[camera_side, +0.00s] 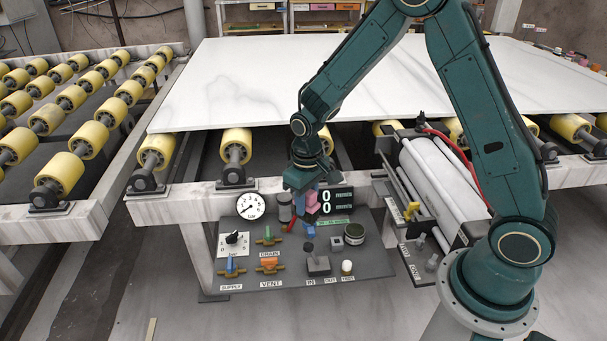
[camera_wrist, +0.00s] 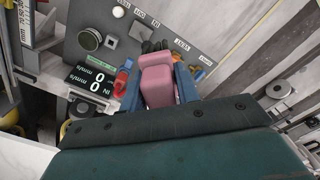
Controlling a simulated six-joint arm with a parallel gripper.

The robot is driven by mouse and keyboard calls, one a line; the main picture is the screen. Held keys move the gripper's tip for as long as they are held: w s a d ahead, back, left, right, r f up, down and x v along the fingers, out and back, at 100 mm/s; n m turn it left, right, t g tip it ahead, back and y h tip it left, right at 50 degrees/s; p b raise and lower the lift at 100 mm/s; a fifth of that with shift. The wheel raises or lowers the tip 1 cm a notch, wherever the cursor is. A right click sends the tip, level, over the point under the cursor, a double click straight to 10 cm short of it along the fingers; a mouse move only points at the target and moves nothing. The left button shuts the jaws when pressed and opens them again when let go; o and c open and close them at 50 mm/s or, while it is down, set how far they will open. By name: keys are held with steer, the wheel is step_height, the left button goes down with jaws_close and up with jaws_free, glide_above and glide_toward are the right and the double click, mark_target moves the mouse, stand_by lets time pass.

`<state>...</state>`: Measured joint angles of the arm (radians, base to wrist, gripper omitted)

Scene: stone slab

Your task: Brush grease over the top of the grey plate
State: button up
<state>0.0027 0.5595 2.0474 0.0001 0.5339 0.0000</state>
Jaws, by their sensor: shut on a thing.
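My gripper (camera_side: 307,203) points down over the grey panel's upper middle. In the wrist view its two blue fingers are shut on the sides of a pink block-like thing (camera_wrist: 157,82). Dark parts show beyond the pink thing's far end; I cannot tell whether they are bristles or panel fittings. The pink thing also shows beside the fingers in the side view (camera_side: 312,197). The grey panel (camera_side: 344,268) is the clearest grey plate-like surface, and it carries controls. I cannot make out a separate grey plate, a clear brush head or grease.
A white slab (camera_side: 250,85) lies behind. Yellow rollers (camera_side: 60,172) stand at left.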

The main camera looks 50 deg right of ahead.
steer(key=shift+w+d+f, duration=0.1)
steer(key=shift+w+d, duration=0.1)
steer(key=shift+d, duration=0.45)
steer(key=s+d+f+m, duration=0.2)
steer(key=d+m, duration=0.1)
steer(key=d, duration=0.8)
steer(key=s+d+f+m, duration=0.2)
steer(key=d+m, duration=0.1)
steer(key=d, duration=0.9)
steer(key=s+d+f+m, duration=0.2)
steer(key=d+m, duration=0.1)
steer(key=d, duration=0.8)
steer(key=shift+d, duration=0.15)
